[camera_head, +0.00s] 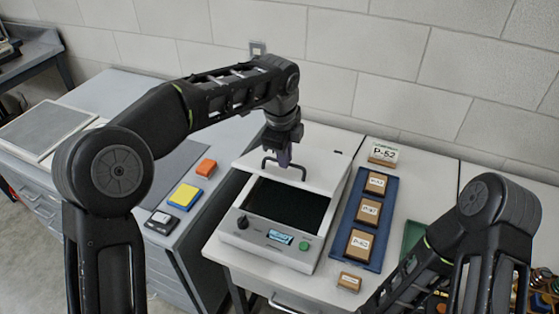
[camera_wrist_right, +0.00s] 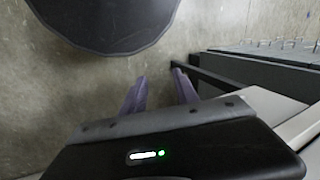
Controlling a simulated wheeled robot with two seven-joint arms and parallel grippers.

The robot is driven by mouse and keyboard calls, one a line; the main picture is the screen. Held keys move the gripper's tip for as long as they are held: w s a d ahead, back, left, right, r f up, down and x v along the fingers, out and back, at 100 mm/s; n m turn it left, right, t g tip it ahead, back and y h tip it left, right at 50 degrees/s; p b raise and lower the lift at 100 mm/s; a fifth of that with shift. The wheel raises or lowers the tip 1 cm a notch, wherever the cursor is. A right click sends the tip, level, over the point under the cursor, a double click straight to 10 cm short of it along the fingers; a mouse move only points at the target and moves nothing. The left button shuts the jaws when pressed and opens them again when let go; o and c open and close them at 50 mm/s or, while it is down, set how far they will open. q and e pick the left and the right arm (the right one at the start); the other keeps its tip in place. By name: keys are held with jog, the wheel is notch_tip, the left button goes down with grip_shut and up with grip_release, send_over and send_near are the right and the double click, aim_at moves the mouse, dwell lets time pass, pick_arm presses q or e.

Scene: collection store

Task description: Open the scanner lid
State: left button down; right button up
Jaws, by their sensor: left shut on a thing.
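The scanner (camera_head: 233,231) is a pale box on the white bench, with a dark knob, a small lit display and a green button on its front. Its white lid (camera_head: 322,172) covers the back part, and the dark bed (camera_head: 290,205) shows in front of it. A black bar handle (camera_head: 269,164) stands on the lid. My left gripper (camera_head: 284,160) is over the handle from above and shut on it; the fingertips partly hide the bar. My right gripper (camera_wrist_right: 160,92) shows in the right wrist view, its purple fingers apart with nothing between them.
Right of the scanner is a blue tray (camera_head: 347,244) with several labelled boxes. A P-52 card (camera_head: 383,153) stands behind it and a small box (camera_head: 349,282) lies in front. Yellow (camera_head: 184,196) and orange (camera_head: 206,167) blocks lie on the grey bench left.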

pick_arm(q)
jog(key=w+d+r+p, duration=0.1)
jog(key=w+r+p, duration=0.3)
jog(key=w+p, duration=0.1)
jog(key=shift+d+r+p, duration=0.25)
jog(key=shift+r+p, duration=0.1)
jog(key=shift+p, duration=0.2)
jog(key=c, duration=2)
grip_release()
jog(key=shift+f, duration=0.1)
jog(key=o, duration=0.3)
jog(key=shift+w+d+f, duration=0.1)
jog(key=shift+w, duration=0.1)
jog(key=shift+o, duration=0.9)
jog(key=shift+s, duration=0.15)
jog(key=shift+r, duration=0.2)
